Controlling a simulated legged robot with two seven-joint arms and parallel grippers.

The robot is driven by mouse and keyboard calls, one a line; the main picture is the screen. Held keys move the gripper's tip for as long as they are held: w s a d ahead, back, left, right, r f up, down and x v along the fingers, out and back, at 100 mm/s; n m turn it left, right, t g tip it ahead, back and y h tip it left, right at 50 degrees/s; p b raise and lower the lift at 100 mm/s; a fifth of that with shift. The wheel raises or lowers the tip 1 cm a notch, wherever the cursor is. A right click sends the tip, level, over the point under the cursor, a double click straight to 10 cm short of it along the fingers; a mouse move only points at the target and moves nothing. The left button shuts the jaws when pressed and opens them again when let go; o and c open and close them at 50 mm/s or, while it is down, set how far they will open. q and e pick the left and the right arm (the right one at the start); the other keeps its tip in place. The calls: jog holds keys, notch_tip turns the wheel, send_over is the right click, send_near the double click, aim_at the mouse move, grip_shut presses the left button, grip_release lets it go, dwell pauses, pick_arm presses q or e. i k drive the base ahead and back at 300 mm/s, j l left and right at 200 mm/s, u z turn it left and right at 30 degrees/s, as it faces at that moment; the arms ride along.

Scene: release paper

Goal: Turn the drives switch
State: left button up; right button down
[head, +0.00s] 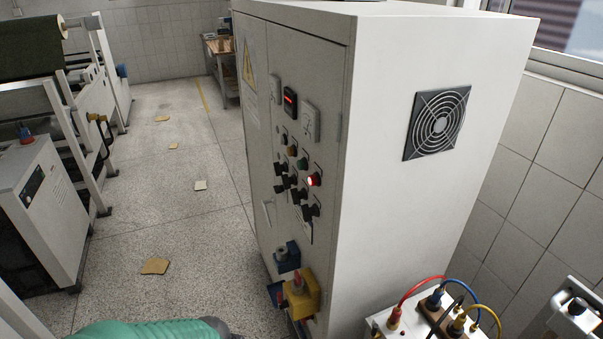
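A tall grey-white control cabinet (395,215) stands in the middle of the head view, its panel door facing left. Several black rotary switches (310,211) sit in rows on the panel. Their labels are too small to read, so I cannot tell which one is the drives switch. A red lamp (313,180) glows above them. A teal rounded shape at the bottom edge looks like part of my arm. Neither gripper's fingers show.
Below the switches, a yellow box with a red handle (299,292) and blue sockets (286,257) stick out. A white unit with coloured cables (420,320) stands at lower right. Machines (45,205) line the left. The aisle floor (165,215) is open, with scattered brown pieces.

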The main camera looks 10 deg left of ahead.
aim_at(286, 181)
jog(key=j+z, duration=0.35)
jog(key=j, duration=1.3)
